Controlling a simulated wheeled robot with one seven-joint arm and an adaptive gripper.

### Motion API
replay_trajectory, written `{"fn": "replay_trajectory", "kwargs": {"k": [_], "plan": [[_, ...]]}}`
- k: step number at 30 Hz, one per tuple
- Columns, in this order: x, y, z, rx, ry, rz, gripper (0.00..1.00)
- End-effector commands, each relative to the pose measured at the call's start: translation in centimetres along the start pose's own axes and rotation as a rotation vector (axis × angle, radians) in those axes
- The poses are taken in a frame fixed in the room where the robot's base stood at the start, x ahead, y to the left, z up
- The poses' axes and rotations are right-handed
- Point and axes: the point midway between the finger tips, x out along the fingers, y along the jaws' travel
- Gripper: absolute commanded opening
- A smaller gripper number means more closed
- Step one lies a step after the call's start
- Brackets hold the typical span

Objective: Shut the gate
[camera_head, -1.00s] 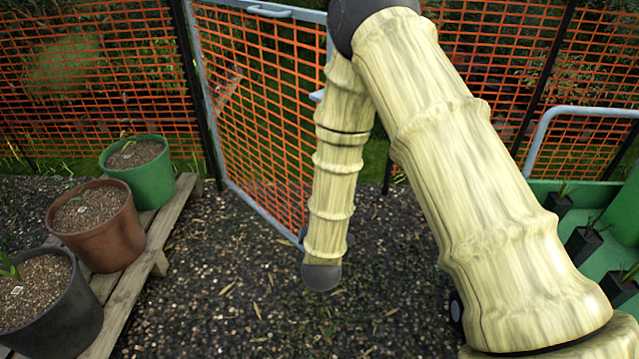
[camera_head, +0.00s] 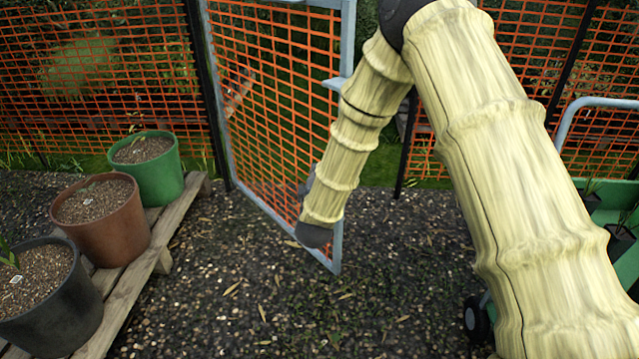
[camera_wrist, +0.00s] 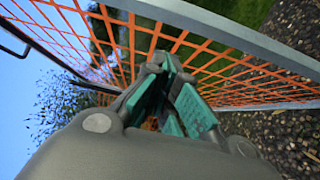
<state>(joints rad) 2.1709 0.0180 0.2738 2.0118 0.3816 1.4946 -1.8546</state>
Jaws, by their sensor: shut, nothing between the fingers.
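The gate (camera_head: 260,105) has a grey metal frame with orange mesh. In the head view it stands open, swung towards me from the dark post on its left, with its free edge (camera_head: 338,245) apart from the dark post (camera_head: 405,145) on the right. My gripper (camera_head: 306,188) is mostly hidden behind my arm, close against the gate's mesh near the free edge. In the wrist view my gripper (camera_wrist: 180,82) has its teal-padded fingers shut and empty, with the mesh and grey frame (camera_wrist: 235,35) just beyond. I cannot tell whether they touch.
A wooden pallet (camera_head: 130,285) at left bears a green pot (camera_head: 165,180), a brown pot (camera_head: 125,235) and a black pot (camera_head: 50,310). A green trolley with a grey handle (camera_head: 590,102) stands at right. Orange mesh fence runs behind. The gravel between is clear.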

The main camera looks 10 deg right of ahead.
Motion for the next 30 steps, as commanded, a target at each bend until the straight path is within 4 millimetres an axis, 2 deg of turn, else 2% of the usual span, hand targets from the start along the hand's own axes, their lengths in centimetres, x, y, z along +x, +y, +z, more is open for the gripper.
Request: {"fn": "replay_trajectory", "kwargs": {"k": [5, 12, 21, 30], "plan": [[3.0, -0.2, 0.2, 0.002, -0.003, 0.001, 0.00], [4.7, -0.1, 1.9, 0.001, -0.002, 0.000, 0.00], [5.7, -0.1, 2.8, 0.000, 0.000, 0.000, 0.00], [5.7, 0.0, 2.9, -0.001, 0.000, 0.000, 0.00]]}}
